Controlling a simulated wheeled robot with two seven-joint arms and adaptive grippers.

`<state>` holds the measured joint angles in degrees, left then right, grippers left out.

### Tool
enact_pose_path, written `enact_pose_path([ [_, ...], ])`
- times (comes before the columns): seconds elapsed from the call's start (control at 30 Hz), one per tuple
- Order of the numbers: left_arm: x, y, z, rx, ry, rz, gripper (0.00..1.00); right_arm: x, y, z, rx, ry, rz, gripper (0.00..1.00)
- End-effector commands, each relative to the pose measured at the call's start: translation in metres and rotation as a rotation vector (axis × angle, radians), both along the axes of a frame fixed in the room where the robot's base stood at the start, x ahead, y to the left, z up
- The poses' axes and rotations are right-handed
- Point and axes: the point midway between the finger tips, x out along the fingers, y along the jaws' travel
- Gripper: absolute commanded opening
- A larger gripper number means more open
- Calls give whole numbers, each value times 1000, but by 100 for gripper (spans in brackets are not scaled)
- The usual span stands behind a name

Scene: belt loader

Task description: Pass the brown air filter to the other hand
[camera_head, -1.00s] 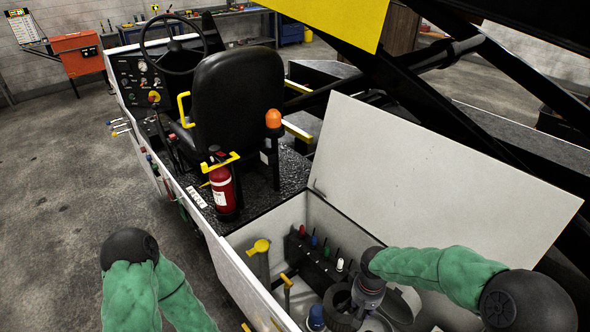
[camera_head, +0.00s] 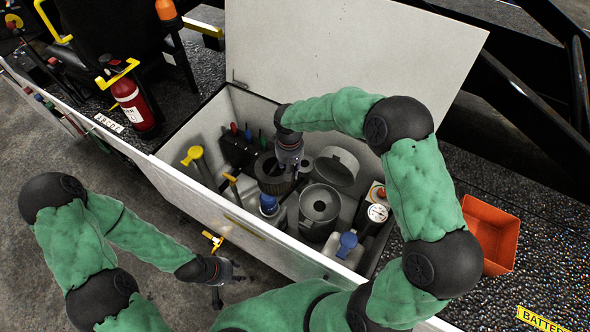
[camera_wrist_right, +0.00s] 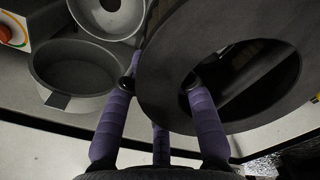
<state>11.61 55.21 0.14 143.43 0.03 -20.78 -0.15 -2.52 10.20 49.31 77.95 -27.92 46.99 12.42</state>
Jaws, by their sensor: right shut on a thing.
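The brown air filter, a dark pleated ring (camera_head: 271,183), is inside the open white compartment in the head view. My right gripper (camera_head: 288,164) reaches down into the compartment and is shut on the filter's wall. In the right wrist view the filter (camera_wrist_right: 175,82) fills the upper middle as a wide dark ring. The purple fingers (camera_wrist_right: 158,95) meet its rim, with one finger at its central hole. My left gripper (camera_head: 229,289) is empty, with its fingers apart, outside the compartment's front wall and lower left of the filter.
The white compartment (camera_head: 185,190) holds a round grey housing (camera_head: 319,204), a blue-capped bottle (camera_head: 268,204), a gauge (camera_head: 377,213) and a dark rack (camera_head: 238,150). Its raised lid (camera_head: 350,60) stands behind. An orange bin (camera_head: 490,235) is at right. Floor at left is clear.

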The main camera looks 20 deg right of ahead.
Motion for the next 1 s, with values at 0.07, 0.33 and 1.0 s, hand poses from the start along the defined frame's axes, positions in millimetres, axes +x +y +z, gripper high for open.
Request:
enact_pose_path([
  [0.07,0,0,0,0,0,0,40,12,4,-4,0,1,42,0],
  [0.33,0,0,0,0,0,0,40,52,14,-16,-1,0,189,0],
  [1.0,0,0,0,0,0,0,40,141,41,-42,-1,0,524,0],
])
